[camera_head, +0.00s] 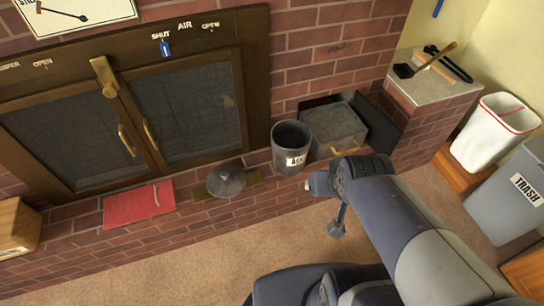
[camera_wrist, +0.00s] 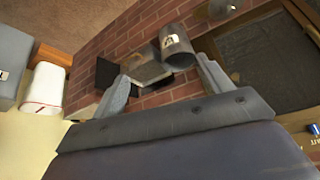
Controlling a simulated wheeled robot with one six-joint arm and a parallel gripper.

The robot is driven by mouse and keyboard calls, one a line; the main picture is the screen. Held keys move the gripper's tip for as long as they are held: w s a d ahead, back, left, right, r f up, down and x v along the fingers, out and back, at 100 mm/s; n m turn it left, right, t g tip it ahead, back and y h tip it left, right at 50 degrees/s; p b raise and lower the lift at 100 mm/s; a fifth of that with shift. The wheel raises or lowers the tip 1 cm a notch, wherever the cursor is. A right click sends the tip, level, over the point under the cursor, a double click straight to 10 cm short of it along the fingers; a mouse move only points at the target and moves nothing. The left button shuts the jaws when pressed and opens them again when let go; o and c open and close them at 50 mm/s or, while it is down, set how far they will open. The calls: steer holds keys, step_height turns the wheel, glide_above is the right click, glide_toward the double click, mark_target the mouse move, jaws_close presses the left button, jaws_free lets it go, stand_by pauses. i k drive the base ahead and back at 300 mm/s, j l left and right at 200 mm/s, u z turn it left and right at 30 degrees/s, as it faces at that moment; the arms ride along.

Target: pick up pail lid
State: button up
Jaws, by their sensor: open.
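The pail lid (camera_head: 226,181), a grey domed disc with a knob, lies on the brick hearth ledge in front of the fireplace doors. A grey round shape at the top of the wrist view (camera_wrist: 221,8) looks like the lid, cut by the frame edge. The grey pail (camera_head: 291,147) stands open to its right, with a white label; it also shows in the wrist view (camera_wrist: 177,46). My gripper (camera_wrist: 164,68) is open and empty, its fingers spread with the pail beyond them. In the head view it is to the right of the lid, well apart from it.
A red book (camera_head: 139,204) lies left of the lid. A brick pedestal (camera_head: 425,90) holds a brush. A white bin (camera_head: 492,135) and a trash bin (camera_head: 512,195) stand at right. The carpet (camera_head: 190,265) before the hearth is clear.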

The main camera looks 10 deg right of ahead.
mark_target(224, 181)
steer(key=i+j, duration=0.7)
steer(key=j, duration=0.15)
steer(key=i+z, duration=0.05)
